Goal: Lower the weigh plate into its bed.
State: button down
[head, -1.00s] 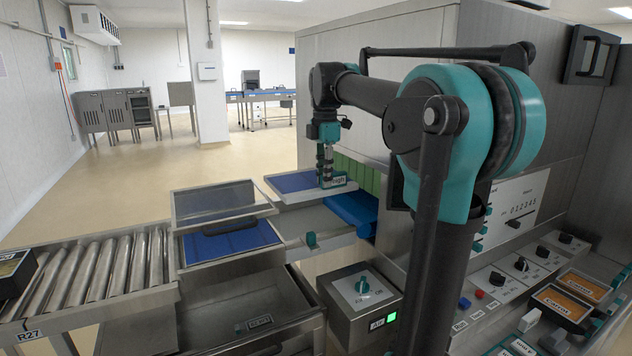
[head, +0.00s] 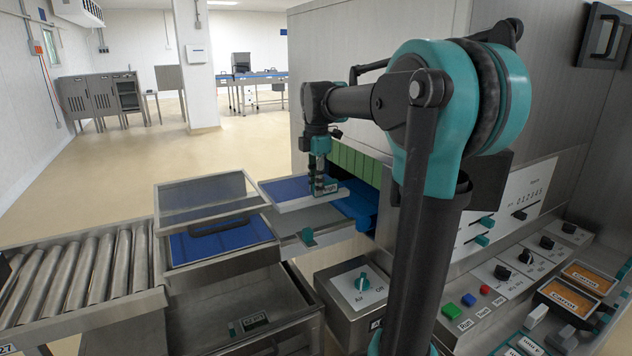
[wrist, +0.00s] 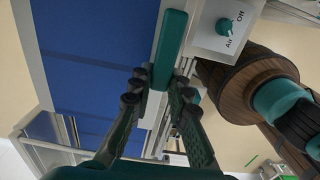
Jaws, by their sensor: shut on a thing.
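The weigh plate (head: 284,188) is a blue-topped panel with a pale rim, in the middle of the head view.
A clear-lidded blue tray (head: 207,196) sits left of the plate, beyond the rollers (head: 75,275). The Air/Off switch box (head: 358,290) stands in front of the bed. The sealer's green curtain (head: 355,165) and blue belt (head: 358,207) lie close at the right.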

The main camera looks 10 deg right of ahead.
aim_at(316, 203)
jog(key=shift+f, duration=3.05)
jog(key=shift+f, duration=1.15)
dwell(0.5)
jog(key=c, duration=1.4)
grip_release()
jog(key=shift+o, duration=0.3)
jog(key=o, duration=0.5)
jog(key=shift+r, duration=4)
